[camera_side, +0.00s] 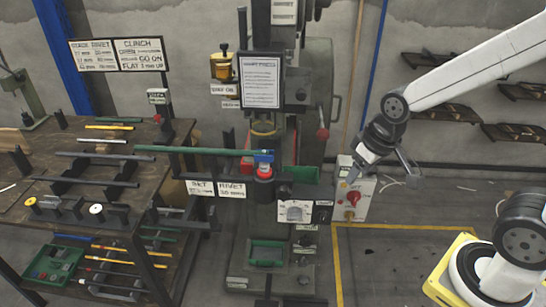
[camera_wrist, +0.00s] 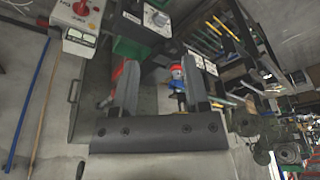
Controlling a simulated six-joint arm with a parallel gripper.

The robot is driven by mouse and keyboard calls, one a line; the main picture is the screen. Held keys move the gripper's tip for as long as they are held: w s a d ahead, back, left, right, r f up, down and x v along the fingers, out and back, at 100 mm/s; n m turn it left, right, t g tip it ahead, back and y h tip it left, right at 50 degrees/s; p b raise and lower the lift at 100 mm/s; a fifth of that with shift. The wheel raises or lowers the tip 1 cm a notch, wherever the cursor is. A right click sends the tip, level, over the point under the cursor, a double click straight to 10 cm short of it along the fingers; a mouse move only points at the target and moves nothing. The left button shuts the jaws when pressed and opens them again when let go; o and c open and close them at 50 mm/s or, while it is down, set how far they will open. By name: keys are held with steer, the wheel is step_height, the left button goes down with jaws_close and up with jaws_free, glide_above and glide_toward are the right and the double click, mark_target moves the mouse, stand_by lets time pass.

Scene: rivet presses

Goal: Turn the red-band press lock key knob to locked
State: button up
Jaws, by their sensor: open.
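The press (camera_side: 318,90) stands in the middle of the side view, with a red and blue part (camera_side: 263,165) at its work point. That part also shows between my fingers in the wrist view (camera_wrist: 177,75). On the press front are a white dial panel (camera_side: 295,211) and a small dark box (camera_side: 322,212). I cannot tell for sure which small control is the lock key knob, or its setting. My gripper (camera_side: 382,171) is open and empty, right of the press and apart from it. Its two dark fingers (camera_wrist: 160,63) show spread in the wrist view.
A grey control box with a red knob (camera_side: 352,197) stands right of the press, close to my gripper; the red knob is at upper left in the wrist view (camera_wrist: 81,8). A workbench with rods (camera_side: 100,180) is at left. A green tube (camera_side: 190,150) extends toward the press.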

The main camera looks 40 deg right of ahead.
steer(key=w+d+f+m+t+h, duration=0.3)
steer(key=w+d+m+t+h, duration=0.15)
steer(key=w+d+t, duration=0.45)
steer(key=s+d+r+m+h, duration=0.3)
steer(key=d+m+h, duration=0.1)
steer(key=d+h, duration=0.55)
steer(key=y, duration=0.1)
glide_toward(351, 217)
steer(key=x, duration=0.2)
steer(key=shift+s+d+f+t, duration=0.15)
steer(key=shift+f+t, duration=0.1)
steer(key=shift+t, duration=0.15)
steer(key=shift+x, duration=3.9)
